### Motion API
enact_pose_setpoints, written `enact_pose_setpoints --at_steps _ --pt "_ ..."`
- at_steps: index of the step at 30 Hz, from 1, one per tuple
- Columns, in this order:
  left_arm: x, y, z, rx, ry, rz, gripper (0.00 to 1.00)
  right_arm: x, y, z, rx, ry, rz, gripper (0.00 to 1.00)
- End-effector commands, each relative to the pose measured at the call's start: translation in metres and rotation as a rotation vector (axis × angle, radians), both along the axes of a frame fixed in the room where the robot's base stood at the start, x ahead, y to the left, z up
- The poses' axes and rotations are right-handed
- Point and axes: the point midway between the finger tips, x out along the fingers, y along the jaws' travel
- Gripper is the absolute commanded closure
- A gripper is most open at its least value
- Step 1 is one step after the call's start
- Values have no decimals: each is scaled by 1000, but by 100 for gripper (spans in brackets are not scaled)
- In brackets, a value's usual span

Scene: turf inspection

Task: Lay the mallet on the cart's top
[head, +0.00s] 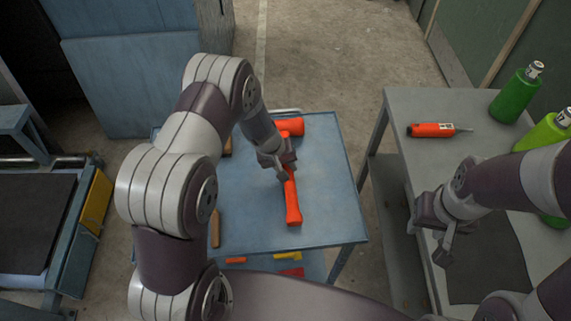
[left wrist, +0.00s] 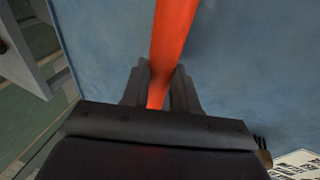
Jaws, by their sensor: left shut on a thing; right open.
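The orange mallet (head: 292,203) is over the blue cart's top (head: 330,190), its head toward the far edge and its handle toward the near edge. My left gripper (head: 284,174) is shut on the mallet's handle. In the left wrist view the orange handle (left wrist: 172,40) runs between the two fingers (left wrist: 160,88), with blue surface behind it. I cannot tell whether the mallet touches the top. My right gripper (head: 440,240) is open and empty over the grey table at the right. My left arm hides part of the cart's left side.
The grey table (head: 400,112) holds an orange screwdriver (head: 432,130), green bottles (head: 517,92) and a dark mat (head: 490,265). A wooden-looking handle (head: 215,228) lies at the cart's left. Red and yellow items (head: 288,256) show on its lower shelf. A dark-topped blue frame stands at the left.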

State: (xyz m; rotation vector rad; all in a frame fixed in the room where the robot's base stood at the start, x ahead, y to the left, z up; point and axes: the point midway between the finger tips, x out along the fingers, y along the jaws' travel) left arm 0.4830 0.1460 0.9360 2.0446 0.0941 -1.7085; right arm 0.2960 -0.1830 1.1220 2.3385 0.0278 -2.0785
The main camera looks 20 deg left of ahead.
Motion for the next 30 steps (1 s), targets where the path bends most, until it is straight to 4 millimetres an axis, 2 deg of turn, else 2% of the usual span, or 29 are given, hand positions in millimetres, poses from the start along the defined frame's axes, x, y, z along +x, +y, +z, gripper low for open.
enact_pose_setpoints --at_steps 12,13,15,22,26,30 --pt "2 0 -7 2 -6 0 100 0 0 -4 0 0 0 57" --pt "0 0 -7 1 -2 1 65 0 0 -3 0 0 0 57" --pt "0 0 -7 1 -2 1 46 0 0 -2 0 0 0 57" --pt "0 0 -7 1 -2 1 46 0 0 -2 0 0 0 57" --pt "0 1 1 0 -3 1 46 0 0 0 0 0 0 57" --pt "-7 10 31 2 -7 1 46 0 0 -3 0 0 0 57"
